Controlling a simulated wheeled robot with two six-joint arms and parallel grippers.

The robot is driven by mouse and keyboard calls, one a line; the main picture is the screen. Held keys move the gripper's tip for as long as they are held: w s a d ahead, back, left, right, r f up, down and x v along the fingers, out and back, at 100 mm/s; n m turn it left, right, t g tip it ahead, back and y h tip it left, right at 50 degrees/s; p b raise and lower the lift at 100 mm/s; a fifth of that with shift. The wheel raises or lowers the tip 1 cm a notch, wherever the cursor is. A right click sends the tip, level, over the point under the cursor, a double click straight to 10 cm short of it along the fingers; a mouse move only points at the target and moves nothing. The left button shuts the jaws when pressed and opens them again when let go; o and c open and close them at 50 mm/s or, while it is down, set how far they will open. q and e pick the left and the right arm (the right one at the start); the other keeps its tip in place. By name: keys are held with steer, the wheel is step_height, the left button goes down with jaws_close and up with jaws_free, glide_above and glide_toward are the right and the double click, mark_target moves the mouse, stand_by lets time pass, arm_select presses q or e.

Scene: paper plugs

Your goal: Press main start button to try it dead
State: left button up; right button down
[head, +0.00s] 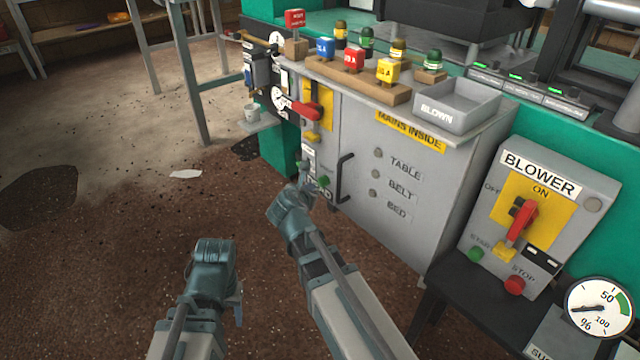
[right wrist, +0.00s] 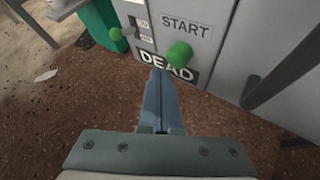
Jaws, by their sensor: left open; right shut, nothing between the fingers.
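The green start button (right wrist: 180,54) sticks out of the grey cabinet's front, under the START label (right wrist: 186,26) and above a black DEAD label (right wrist: 166,66). In the head view the button (head: 324,181) is small and sits low on the cabinet's left part. My right gripper (right wrist: 160,76) is shut and empty; its tips are just below and left of the button in the wrist picture, overlapping the DEAD label. I see no contact with the button. In the head view my right gripper (head: 306,192) is beside the panel. My left gripper (head: 238,302) hangs low over the floor, open.
A black door handle (head: 344,178) stands right of the button. A red switch handle (head: 306,112) juts out above. The blower box (head: 540,215) stands at right. The floor at left is mostly clear.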

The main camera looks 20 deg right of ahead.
steer(key=shift+s+a, duration=0.3)
steer(key=shift+a, duration=0.5)
steer(key=shift+s+a, duration=0.25)
steer(key=shift+a, duration=0.55)
steer(key=shift+s+a, duration=0.3)
steer(key=shift+a, duration=0.5)
